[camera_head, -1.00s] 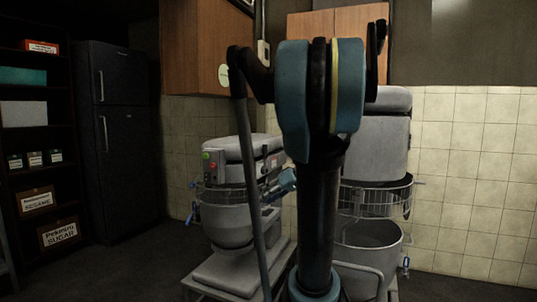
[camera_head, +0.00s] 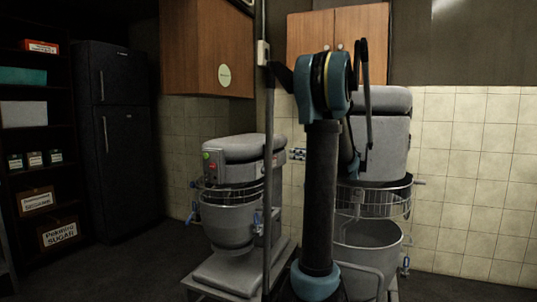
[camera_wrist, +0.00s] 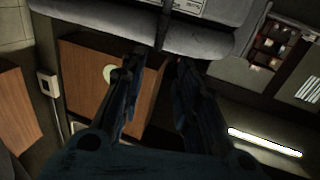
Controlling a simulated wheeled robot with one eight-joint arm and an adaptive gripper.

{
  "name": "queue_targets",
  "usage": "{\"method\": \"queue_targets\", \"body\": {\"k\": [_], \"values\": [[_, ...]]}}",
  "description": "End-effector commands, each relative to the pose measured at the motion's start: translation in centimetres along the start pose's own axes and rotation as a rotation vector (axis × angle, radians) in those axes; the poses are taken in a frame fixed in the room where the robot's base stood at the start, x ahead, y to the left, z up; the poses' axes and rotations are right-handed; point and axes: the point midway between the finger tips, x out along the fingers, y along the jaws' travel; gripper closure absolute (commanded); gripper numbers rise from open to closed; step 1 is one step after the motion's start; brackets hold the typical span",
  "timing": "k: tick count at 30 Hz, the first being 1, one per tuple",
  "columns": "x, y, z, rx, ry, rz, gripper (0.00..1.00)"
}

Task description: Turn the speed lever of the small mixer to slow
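The small mixer (camera_head: 232,172) stands left of centre in the head view, with a grey head, a bowl and a green and a red button. Its right side is partly hidden by my arm. In the wrist view its grey head (camera_wrist: 225,35) fills the top, with a pale label. A dark rod (camera_wrist: 165,25), apparently the speed lever, crosses it; its setting cannot be read. My gripper (camera_wrist: 161,58) is open, its two fingers apart, with the rod's end appearing between the fingertips. Contact cannot be told. In the head view my gripper (camera_head: 297,154) is mostly hidden behind my arm.
A larger mixer (camera_head: 380,135) with a wire guard and bowl stands close on the right. A wooden wall cabinet (camera_head: 205,50) hangs above left. A dark fridge (camera_head: 115,140) and shelves stand at the far left. Open floor lies in front of the fridge.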

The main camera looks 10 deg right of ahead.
Motion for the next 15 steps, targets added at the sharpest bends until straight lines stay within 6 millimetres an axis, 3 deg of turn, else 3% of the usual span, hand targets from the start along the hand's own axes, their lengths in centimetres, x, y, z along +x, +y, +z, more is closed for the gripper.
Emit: {"method": "queue_targets", "body": {"k": [15], "values": [[8.2,-0.1,0.0,0.002,-0.002,-0.003,0.71]]}}
